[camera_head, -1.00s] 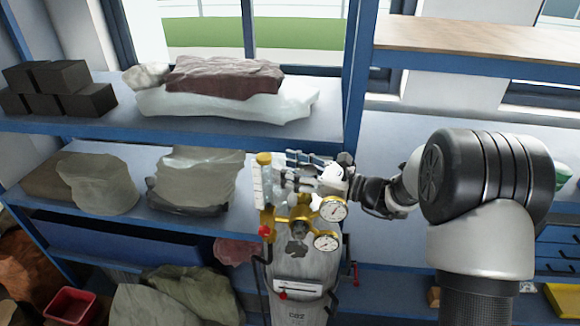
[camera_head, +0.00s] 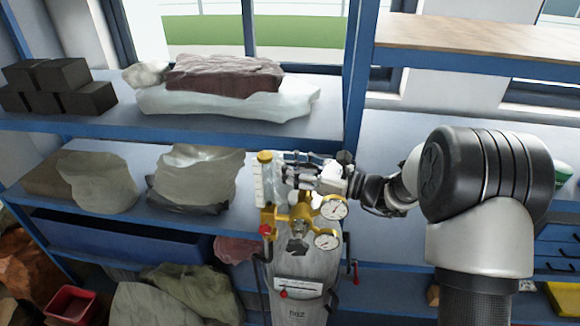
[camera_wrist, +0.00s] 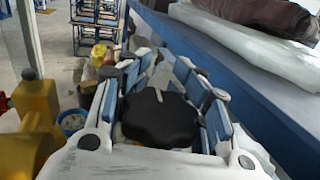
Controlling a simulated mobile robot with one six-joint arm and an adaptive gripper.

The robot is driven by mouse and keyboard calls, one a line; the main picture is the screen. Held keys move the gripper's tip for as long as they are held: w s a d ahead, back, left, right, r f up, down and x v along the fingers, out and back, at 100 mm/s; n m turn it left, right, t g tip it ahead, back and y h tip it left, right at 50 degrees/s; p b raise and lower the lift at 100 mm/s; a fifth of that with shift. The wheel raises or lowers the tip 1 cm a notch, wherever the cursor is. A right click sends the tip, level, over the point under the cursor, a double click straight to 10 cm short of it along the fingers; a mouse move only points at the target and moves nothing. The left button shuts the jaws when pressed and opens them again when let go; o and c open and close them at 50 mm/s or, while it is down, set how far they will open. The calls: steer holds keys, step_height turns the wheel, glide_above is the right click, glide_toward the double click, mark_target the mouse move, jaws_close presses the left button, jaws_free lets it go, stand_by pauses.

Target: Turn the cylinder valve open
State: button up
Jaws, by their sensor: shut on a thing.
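The grey gas cylinder (camera_head: 312,268) stands upright in front of the shelves, with a brass regulator (camera_head: 301,212) and two round gauges on top. My gripper (camera_head: 300,175) reaches in from the right above the regulator. In the wrist view, a black lobed valve knob (camera_wrist: 158,118) sits between the blue-padded fingers of my gripper (camera_wrist: 157,85). The gripper is shut on this knob, with fingers on both sides of it. In the head view my fingers largely hide the knob.
A yellow-capped flow tube (camera_head: 264,180) and a red knob (camera_head: 265,230) stand close left of my gripper. Blue shelves (camera_head: 190,225) with wrapped bundles are behind. Another blue shelf (camera_head: 470,62) is above my arm. A red bin (camera_head: 68,304) is at lower left.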

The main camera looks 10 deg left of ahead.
steer(key=shift+f, duration=0.1)
steer(key=shift+c, duration=0.6)
steer(key=shift+g, duration=0.3)
steer(key=n+g, duration=0.1)
steer(key=g, duration=0.1)
steer(key=s+n+g+y, duration=0.1)
steer(key=shift+a+n+g, duration=0.1)
steer(key=shift+n+g, duration=0.3)
steer(key=shift+s+n+g+h+p, duration=0.1)
steer(key=shift+s+n+g+p, duration=0.15)
steer(key=shift+n+g, duration=0.7)
steer(key=shift+s+n+g+h+p, duration=0.1)
steer(key=shift+s+n+g, duration=0.3)
steer(key=shift+g, duration=0.9)
steer(key=shift+s+n+g+h+p, duration=0.1)
steer(key=shift+s+n+g+p, duration=0.1)
steer(key=shift+n+g, duration=0.8)
steer(key=shift+g, duration=0.25)
